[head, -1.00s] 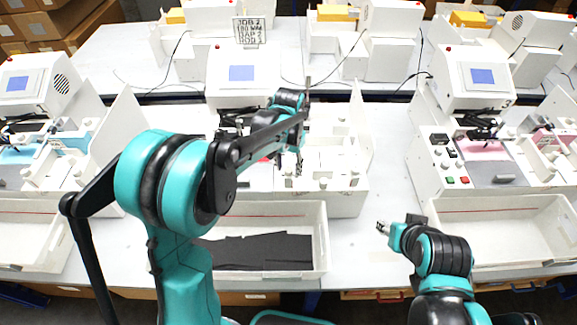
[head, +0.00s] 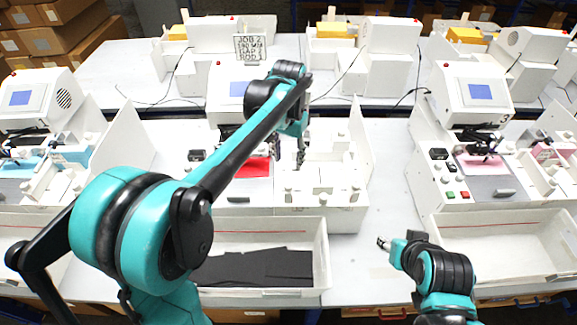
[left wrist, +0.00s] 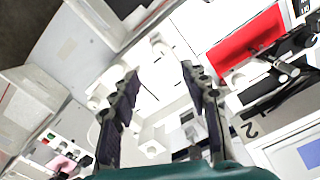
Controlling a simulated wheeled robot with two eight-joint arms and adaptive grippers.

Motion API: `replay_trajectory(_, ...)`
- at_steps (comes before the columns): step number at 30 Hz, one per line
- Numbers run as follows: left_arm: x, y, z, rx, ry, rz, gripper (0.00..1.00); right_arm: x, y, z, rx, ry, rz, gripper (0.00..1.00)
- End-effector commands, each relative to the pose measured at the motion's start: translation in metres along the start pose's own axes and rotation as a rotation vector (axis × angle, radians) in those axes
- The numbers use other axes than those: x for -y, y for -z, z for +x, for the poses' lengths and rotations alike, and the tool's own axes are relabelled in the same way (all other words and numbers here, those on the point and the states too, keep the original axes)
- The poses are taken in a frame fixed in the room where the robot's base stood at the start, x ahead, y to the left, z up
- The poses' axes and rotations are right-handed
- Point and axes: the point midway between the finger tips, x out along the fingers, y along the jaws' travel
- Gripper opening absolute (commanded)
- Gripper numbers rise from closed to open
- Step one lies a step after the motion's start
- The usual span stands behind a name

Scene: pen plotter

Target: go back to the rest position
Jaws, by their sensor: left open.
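My left gripper (head: 289,158) is open and empty, raised above the white bed of the middle pen plotter (head: 330,200) in the head view. In the left wrist view its two dark fingers (left wrist: 160,85) stand apart with only the white plotter bed between and beyond them. My right gripper (head: 384,243) is over the table to the right of the front tray, small in the head view; its jaw state is too small to tell. A red sheet (head: 254,167) lies on the plotter bed left of the left gripper, and it also shows in the left wrist view (left wrist: 246,45).
A white tray (head: 322,262) with black sheets (head: 255,266) stands before the middle plotter. A job sign (head: 251,48) stands behind. Other plotters (head: 470,95) flank it left and right. Bare table lies between the middle and right plotters.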

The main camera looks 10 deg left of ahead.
Motion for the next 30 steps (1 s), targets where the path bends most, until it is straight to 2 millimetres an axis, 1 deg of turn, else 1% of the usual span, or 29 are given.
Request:
replay_trajectory(4,0.000,0.000,-0.005,0.000,0.000,0.000,0.46,0.000,0.000,0.000,0.000,0.000,0.000,0.42)
replay_trajectory(17,0.000,-0.001,-0.005,-0.001,0.000,0.000,0.46,0.000,0.000,0.000,0.000,0.000,0.000,0.42)
replay_trajectory(20,0.001,-0.007,-0.003,-0.015,0.002,-0.007,0.46,0.000,-0.003,0.004,0.000,0.000,0.000,0.42)
replay_trajectory(23,0.004,-0.024,0.002,-0.059,0.008,-0.028,0.46,0.000,-0.009,0.013,0.000,0.000,0.000,0.42)
replay_trajectory(26,0.007,-0.052,0.011,-0.133,0.018,-0.059,0.46,0.000,-0.019,0.026,0.000,0.000,0.000,0.42)
replay_trajectory(30,0.011,-0.096,0.033,-0.256,0.035,-0.112,0.46,0.000,-0.033,0.046,0.000,0.000,0.000,0.42)
